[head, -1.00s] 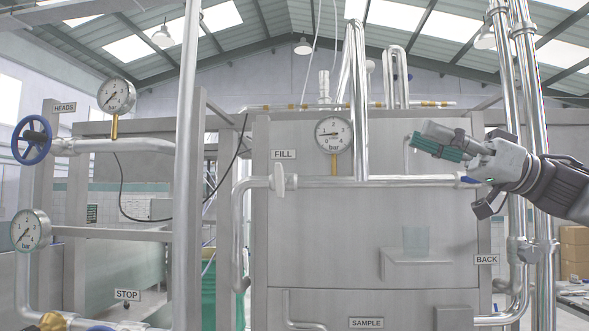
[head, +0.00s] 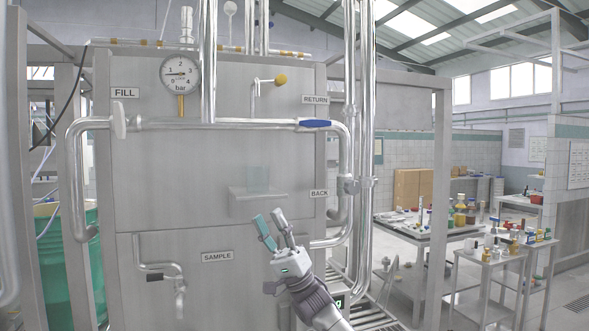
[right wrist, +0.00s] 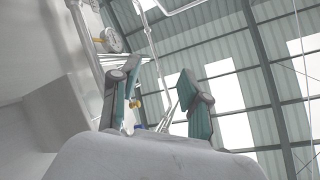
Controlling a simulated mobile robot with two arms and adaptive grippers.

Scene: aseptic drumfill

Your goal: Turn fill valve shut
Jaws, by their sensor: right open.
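The fill valve has a white handle (head: 119,120) on the steel pipe just below the FILL label (head: 125,92), at the left of the panel in the head view. The handle stands upright, across the horizontal pipe. My right gripper (head: 272,228) is open and empty, in front of the panel, low and well to the right of the handle. Its two teal-padded fingers also show apart in the right wrist view (right wrist: 158,100), with nothing between them. My left gripper is not in view.
A pressure gauge (head: 180,74) stands above the pipe. A blue handle (head: 314,123) sits by the RETURN label, and a yellow knob (head: 281,79) above. Tables with bottles stand right.

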